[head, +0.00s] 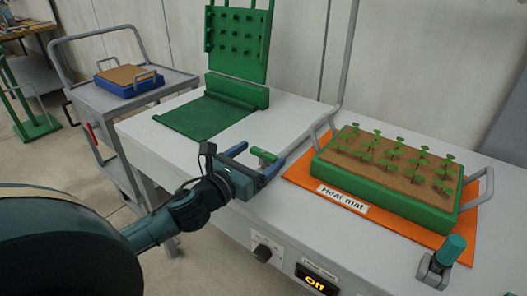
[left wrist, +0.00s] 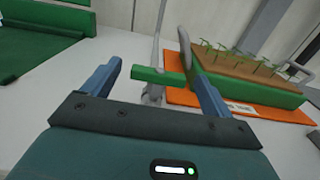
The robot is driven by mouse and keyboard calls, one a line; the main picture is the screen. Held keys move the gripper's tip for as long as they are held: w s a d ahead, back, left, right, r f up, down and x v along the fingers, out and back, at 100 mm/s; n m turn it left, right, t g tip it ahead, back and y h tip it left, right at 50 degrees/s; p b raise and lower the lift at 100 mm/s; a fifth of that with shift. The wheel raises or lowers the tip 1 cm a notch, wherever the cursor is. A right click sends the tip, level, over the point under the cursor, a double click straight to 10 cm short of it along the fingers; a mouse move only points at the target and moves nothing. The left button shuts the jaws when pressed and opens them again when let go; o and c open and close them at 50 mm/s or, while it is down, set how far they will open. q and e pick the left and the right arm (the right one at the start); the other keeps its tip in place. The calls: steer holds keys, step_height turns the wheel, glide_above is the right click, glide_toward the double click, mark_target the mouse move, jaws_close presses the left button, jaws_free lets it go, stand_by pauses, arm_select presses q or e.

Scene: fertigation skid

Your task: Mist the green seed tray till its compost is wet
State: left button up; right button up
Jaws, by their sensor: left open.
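The green seed tray (head: 390,203) sits on the orange heat mat (head: 300,172); its compost (head: 360,160) looks light brown and carries several seedlings. The tray also shows at the right of the left wrist view (left wrist: 255,88). A green-handled lever (head: 264,154) stands on the bench left of the tray. My left gripper (head: 256,160) is open, with its blue fingers on either side of the lever's handle. In the left wrist view the green handle (left wrist: 158,77) lies across the gap between the fingertips; contact cannot be told. My right gripper is out of view.
A display (head: 316,281) on the bench front reads "Off", beside a knob (head: 262,252). A teal-topped fitting (head: 447,252) stands at front right. A green pegged press (head: 237,60) stands at the back. A cart (head: 150,95) at left holds a blue tray (head: 130,88).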

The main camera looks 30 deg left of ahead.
arm_select(q)
steer(key=shift+w+d, duration=0.1)
steer(key=shift+w, duration=1.2)
steer(key=shift+c, duration=0.5)
steer(key=c, duration=0.9)
